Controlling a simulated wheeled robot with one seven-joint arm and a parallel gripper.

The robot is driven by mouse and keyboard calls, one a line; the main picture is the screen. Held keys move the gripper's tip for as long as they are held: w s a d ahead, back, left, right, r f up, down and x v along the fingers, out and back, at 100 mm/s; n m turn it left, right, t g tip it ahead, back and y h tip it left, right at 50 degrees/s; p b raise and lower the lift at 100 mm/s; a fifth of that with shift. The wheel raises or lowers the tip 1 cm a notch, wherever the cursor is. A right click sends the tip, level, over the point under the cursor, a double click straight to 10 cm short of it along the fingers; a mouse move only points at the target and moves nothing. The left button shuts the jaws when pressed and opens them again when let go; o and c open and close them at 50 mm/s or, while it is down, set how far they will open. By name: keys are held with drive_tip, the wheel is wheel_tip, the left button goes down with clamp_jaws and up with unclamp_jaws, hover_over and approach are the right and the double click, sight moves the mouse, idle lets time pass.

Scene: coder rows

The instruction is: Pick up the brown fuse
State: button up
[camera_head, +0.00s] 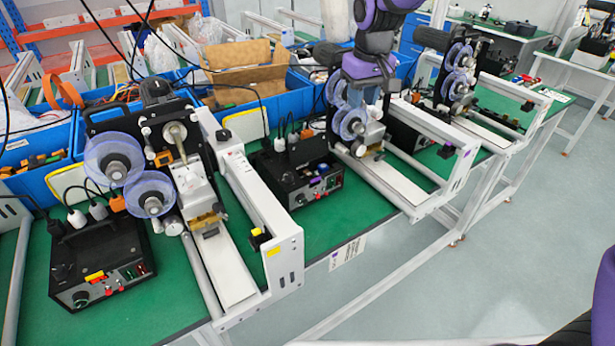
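A purple and grey arm, seemingly mine, comes down from the top centre to the middle machine. My gripper (364,92) is at its lower end, by the clear purple reels. Its fingers are too small and too dark to read, so I cannot tell whether they hold anything.
Black control boxes (100,265) and (295,172) stand on the green table (185,300) beside the machines. Blue bins (268,108) line the back, one with a cardboard box (240,65). A third coder machine (460,80) is to the right. White frames jut toward the front; the grey floor (510,260) is open.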

drive_tip(key=n+g, duration=0.1)
drive_tip(key=n, duration=0.1)
hover_over(310, 174)
wheel_tip(310, 174, down, 16)
drive_tip(key=f, duration=0.5)
drive_tip(key=shift+s+a+f, duration=0.1)
drive_tip(key=shift+s+a, duration=0.05)
drive_tip(key=shift+a, duration=0.05)
drive_tip(key=shift+d+f, duration=0.15)
drive_tip(key=shift+f, duration=2.6)
clamp_jaws()
